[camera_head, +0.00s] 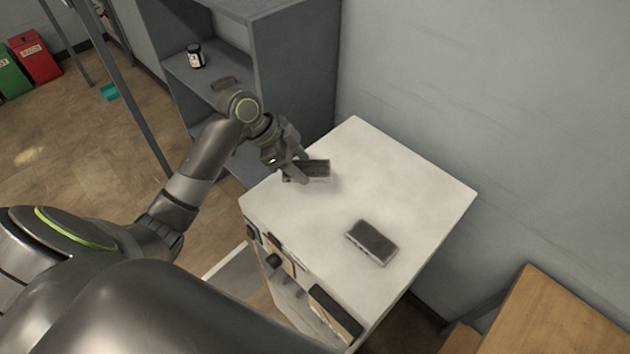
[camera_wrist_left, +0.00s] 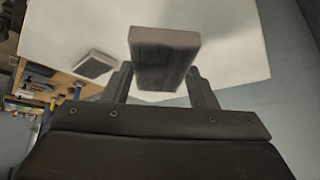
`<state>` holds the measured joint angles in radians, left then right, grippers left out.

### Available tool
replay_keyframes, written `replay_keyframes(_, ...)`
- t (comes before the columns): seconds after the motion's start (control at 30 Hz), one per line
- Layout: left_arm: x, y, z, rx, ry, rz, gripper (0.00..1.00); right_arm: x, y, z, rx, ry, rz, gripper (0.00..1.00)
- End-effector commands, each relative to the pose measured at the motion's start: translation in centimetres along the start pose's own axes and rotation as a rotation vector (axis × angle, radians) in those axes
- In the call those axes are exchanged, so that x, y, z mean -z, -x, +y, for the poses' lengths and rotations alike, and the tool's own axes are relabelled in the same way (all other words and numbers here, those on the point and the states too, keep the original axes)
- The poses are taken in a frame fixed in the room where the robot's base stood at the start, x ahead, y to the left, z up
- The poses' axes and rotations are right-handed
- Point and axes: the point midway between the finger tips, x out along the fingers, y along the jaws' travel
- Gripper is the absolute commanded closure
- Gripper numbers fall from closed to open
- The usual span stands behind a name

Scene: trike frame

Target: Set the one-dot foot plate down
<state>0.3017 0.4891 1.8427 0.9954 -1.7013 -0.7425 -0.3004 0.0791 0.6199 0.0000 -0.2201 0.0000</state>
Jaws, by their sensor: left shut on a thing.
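A dark flat foot plate (camera_head: 314,169) is between the fingers of my left gripper (camera_head: 295,171), over the far left part of the white cabinet top (camera_head: 350,190). The gripper is shut on it. In the left wrist view the held plate (camera_wrist_left: 163,58) sits between the two fingers (camera_wrist_left: 158,85). I cannot tell whether it touches the top. A second dark plate with a pale edge (camera_head: 372,242) lies flat on the top, nearer and to the right; it also shows in the left wrist view (camera_wrist_left: 95,64). No dots can be made out on either plate. My right gripper is out of view.
A grey shelf unit (camera_head: 295,75) stands behind the cabinet, holding a small dark jar (camera_head: 195,56) and a dark flat item (camera_head: 224,83). A wooden table (camera_head: 555,315) is at the lower right. The right part of the white top is clear.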

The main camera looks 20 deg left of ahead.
Motion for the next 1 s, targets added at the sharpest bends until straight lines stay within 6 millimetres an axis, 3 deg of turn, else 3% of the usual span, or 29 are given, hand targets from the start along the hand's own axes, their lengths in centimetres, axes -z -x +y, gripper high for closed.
replay_keyframes(0.5, -3.4, -5.5, 0.0, -0.001, 0.001, 0.003, 0.79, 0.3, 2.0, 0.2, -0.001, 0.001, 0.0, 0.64)
replay_keyframes(0.93, -3.9, -6.3, 0.0, 0.001, -0.001, 0.002, 0.79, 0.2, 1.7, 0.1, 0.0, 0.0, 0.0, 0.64)
replay_keyframes(0.97, -3.9, -6.2, 0.0, 0.0, -0.001, 0.001, 0.44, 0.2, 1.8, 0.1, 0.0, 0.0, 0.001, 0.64)
replay_keyframes(1.0, -3.9, -6.2, 0.0, 0.0, -0.001, 0.001, 0.39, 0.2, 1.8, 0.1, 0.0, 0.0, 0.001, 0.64)
